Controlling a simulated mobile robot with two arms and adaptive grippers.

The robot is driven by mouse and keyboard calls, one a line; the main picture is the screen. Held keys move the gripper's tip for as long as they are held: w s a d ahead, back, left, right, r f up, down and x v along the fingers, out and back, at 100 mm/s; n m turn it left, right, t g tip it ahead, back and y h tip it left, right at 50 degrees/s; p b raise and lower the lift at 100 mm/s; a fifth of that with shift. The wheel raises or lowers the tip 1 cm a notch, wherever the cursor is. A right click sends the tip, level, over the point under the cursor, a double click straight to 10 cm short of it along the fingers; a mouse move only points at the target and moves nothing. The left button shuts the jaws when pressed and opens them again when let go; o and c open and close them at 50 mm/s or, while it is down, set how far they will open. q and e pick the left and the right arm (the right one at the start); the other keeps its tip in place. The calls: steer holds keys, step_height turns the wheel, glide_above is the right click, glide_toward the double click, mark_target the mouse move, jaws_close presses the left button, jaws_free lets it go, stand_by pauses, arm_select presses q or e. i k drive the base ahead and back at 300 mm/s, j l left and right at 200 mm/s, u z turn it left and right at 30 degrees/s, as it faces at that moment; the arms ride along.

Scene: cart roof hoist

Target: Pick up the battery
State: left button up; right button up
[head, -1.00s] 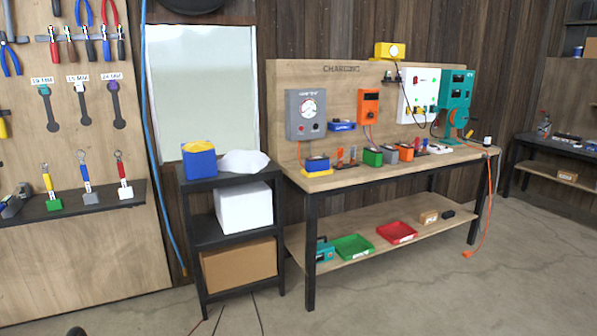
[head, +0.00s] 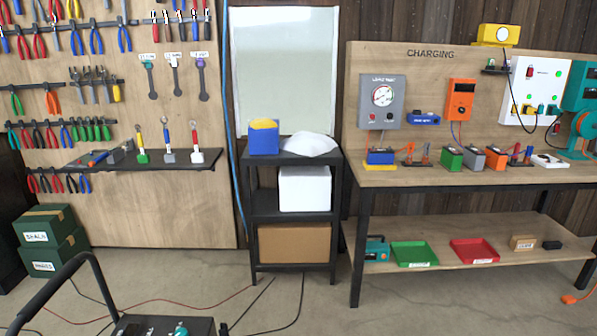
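Several battery-like blocks stand in a row on the charging bench (head: 470,178) at the right of the head view. They are a blue block (head: 381,157) on a yellow base, a green block (head: 449,158), a grey block (head: 472,157) and an orange block (head: 496,158). I cannot tell which one is the battery. A blue box with a yellow top (head: 264,137) stands on the black shelf unit (head: 292,158). Neither of my grippers is in view.
A black tubular handle (head: 50,281) with a dark control panel rises at the bottom left. Cables lie on the floor before the shelf unit. Green boxes (head: 50,239) stand at the far left. The bench's lower shelf holds a green tray (head: 414,265) and a red tray (head: 474,262).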

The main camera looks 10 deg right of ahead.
mark_target(375, 155)
steer(key=i+l+u, duration=0.1)
steer(key=i+l, duration=0.25)
steer(key=l, duration=0.3)
steer(key=i+l+u, duration=0.15)
steer(key=l, duration=0.2)
steer(key=i+l+u, duration=0.1)
steer(key=l, duration=0.25)
steer(key=i+l, duration=0.2)
steer(key=l, duration=0.15)
steer(key=i+l+u, duration=0.15)
steer(key=l, duration=0.2)
steer(key=i+l+u, duration=0.1)
steer(key=l, duration=0.25)
steer(key=i+l+u, duration=0.1)
steer(key=l, duration=0.3)
